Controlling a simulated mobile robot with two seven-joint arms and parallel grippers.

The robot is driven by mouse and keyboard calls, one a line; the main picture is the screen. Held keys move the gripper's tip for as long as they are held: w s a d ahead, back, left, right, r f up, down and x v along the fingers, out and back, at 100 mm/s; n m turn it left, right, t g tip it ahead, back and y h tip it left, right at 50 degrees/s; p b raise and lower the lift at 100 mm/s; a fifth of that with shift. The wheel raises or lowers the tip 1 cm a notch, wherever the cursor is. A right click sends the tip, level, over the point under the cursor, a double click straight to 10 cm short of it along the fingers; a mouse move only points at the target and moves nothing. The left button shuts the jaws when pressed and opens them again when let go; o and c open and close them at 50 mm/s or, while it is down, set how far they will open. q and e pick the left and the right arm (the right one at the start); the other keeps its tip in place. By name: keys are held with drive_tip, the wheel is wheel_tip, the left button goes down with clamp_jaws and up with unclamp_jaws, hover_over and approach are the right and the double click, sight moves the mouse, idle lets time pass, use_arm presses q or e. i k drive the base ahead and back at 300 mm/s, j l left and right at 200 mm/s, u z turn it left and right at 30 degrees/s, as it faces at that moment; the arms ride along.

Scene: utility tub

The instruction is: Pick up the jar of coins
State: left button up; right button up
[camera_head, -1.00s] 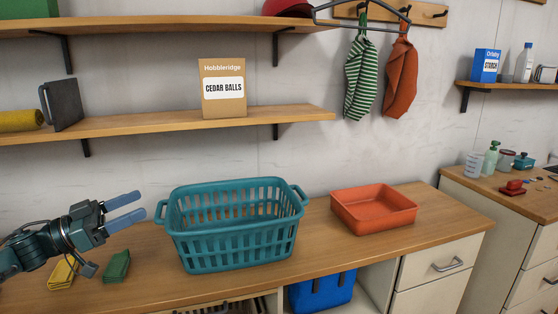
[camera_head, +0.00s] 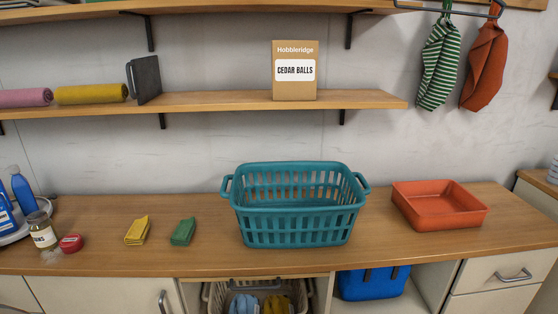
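A clear jar (camera_head: 42,232) with a white label and dark lid stands on the counter at the far left. The part of its label that can be read ends in "NS", so it looks like the jar of coins. It stands upright at the edge of a round white tray (camera_head: 12,236). A red round item (camera_head: 71,243) lies just to its right. Neither of my grippers is in view now.
Yellow (camera_head: 137,231) and green (camera_head: 183,232) folded cloths lie right of the jar. A teal basket (camera_head: 296,238) and an orange tray (camera_head: 437,218) stand further right. Blue bottles (camera_head: 23,190) crowd the jar's left. Bare counter lies between cloths and basket.

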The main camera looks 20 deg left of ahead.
sight(45, 236)
drive_tip(key=u, duration=2.35)
drive_tip(key=i+j, duration=0.2)
drive_tip(key=i, duration=0.15)
drive_tip(key=i+j, duration=0.2)
drive_tip(key=i, duration=0.1)
